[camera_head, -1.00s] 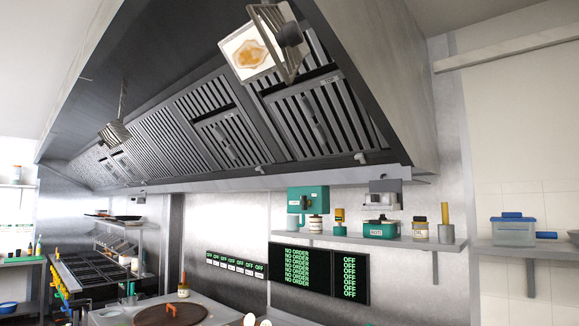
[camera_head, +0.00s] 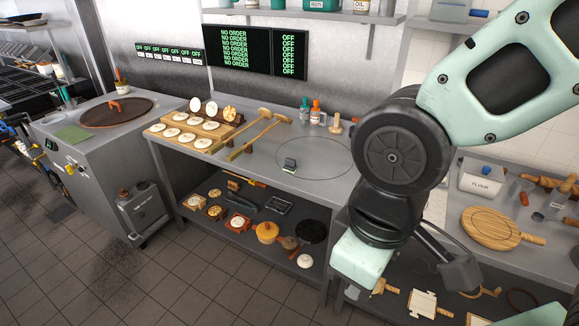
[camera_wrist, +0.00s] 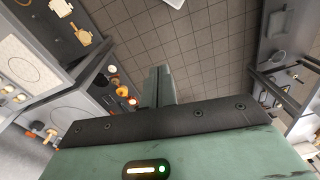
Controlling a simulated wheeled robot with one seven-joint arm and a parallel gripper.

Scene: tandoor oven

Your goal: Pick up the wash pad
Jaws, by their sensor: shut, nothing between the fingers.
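A flat green square pad (camera_head: 72,134) lies on the grey top of the oven cabinet at the left in the head view. I cannot tell for sure which of the two is the wash pad. My gripper (camera_wrist: 158,72) shows in the wrist view with its fingers together and nothing between them. It points down over the tiled floor, apart from both things. In the head view my arm fills the right side.
A round brown lid (camera_head: 116,111) sits on the oven cabinet. Dough rounds on a wooden board (camera_head: 157,131), wooden tools (camera_head: 262,131) and bottles (camera_head: 315,110) stand on the worktop. The lower shelf holds pans and boards. A flour box (camera_head: 481,178) stands at right.

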